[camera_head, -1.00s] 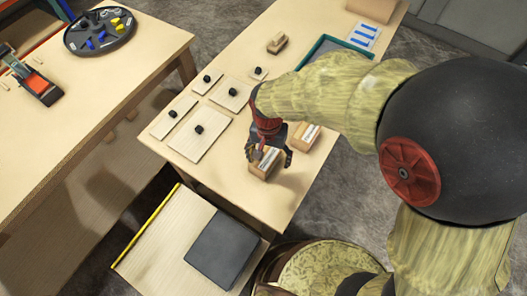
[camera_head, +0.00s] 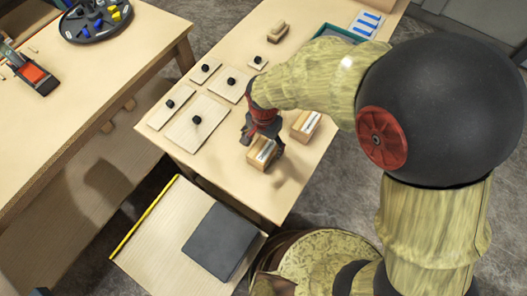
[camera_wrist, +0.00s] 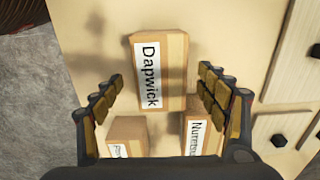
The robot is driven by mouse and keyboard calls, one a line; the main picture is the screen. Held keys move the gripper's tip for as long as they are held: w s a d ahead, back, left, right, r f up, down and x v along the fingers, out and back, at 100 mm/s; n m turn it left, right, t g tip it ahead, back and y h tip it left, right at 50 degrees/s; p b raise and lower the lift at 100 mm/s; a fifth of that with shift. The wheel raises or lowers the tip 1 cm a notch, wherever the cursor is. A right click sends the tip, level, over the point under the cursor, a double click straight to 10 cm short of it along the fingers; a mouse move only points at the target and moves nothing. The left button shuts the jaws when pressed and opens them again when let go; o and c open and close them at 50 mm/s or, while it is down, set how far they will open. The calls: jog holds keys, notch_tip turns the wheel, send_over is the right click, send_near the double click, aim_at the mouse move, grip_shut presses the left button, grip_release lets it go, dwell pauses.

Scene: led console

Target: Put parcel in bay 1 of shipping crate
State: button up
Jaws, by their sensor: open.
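A cardboard parcel with a white label (camera_head: 262,153) stands on the wooden table near its front edge. In the wrist view the parcel (camera_wrist: 163,70) is labelled "Dapwick" and lies between my fingers. My gripper (camera_wrist: 160,85) is open, with a finger to each side of the parcel and visible gaps between. In the head view my gripper (camera_head: 262,138) is pointed down over this parcel. A teal-rimmed container (camera_head: 345,33) is partly hidden behind my arm; I cannot tell whether it is the shipping crate, and no bay numbers are readable.
A second labelled box (camera_head: 305,126) stands right of my gripper. The wrist view shows two other boxes, at lower left (camera_wrist: 128,135) and lower right (camera_wrist: 202,130). Pale panels with black knobs (camera_head: 197,122) lie left of my gripper. A brown block (camera_head: 278,32) lies farther back.

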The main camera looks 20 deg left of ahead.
aim_at(263, 147)
notch_tip(263, 147, down, 4)
jog(key=shift+r+b, duration=0.1)
jog(key=shift+b, duration=0.45)
jog(key=c, duration=0.3)
jog(key=shift+a, duration=0.1)
jog(key=c, duration=1.4)
